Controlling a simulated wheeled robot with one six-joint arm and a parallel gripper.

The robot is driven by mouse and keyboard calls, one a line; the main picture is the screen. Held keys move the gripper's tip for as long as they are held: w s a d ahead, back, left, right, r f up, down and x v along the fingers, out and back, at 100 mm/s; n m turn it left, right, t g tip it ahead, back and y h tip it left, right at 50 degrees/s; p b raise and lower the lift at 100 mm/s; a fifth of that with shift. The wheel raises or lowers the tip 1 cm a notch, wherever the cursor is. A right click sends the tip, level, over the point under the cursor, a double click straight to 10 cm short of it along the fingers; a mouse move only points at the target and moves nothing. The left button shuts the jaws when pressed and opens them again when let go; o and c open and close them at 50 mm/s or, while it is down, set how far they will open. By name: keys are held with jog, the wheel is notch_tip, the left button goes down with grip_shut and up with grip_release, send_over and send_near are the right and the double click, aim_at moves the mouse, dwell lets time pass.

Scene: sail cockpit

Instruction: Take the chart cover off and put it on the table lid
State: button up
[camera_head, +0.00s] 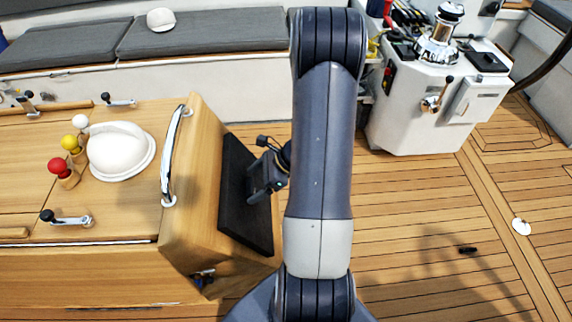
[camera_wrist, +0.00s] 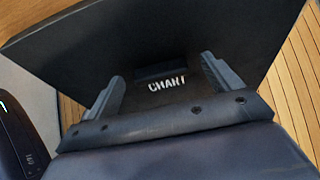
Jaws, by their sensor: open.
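The chart cover is a flat dark panel (camera_head: 240,205) on the right-hand end face of the wooden table. In the wrist view the cover (camera_wrist: 200,45) fills much of the picture, with white CHART lettering and a dark raised grip (camera_wrist: 162,71) just above the word. My gripper (camera_head: 262,180) is in front of the cover. In the wrist view my gripper (camera_wrist: 163,88) is open, its two fingers on either side of the lettering and grip. I cannot tell whether the fingers touch the panel. The wooden table lid (camera_head: 35,135) is at the left.
A metal handrail (camera_head: 172,155) runs along the table end. A white console (camera_head: 430,110) stands at the back right. The deck at right is mostly clear.

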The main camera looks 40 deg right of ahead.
jog(key=shift+w+a+f, duration=0.1)
jog(key=shift+a+f, duration=0.05)
jog(key=shift+a, duration=0.1)
jog(key=c, duration=1.2)
jog(key=shift+s+d+f+p+v, duration=0.15)
jog(key=shift+p+v, duration=0.35)
jog(key=shift+v, duration=0.5)
jog(key=shift+s+d+f+p+v, duration=0.15)
jog(key=shift+p+v, duration=0.35)
jog(key=shift+v, duration=0.55)
jog(key=shift+d+f+p+v, duration=0.2)
jog(key=shift+p+v, duration=0.3)
jog(key=shift+v, duration=0.5)
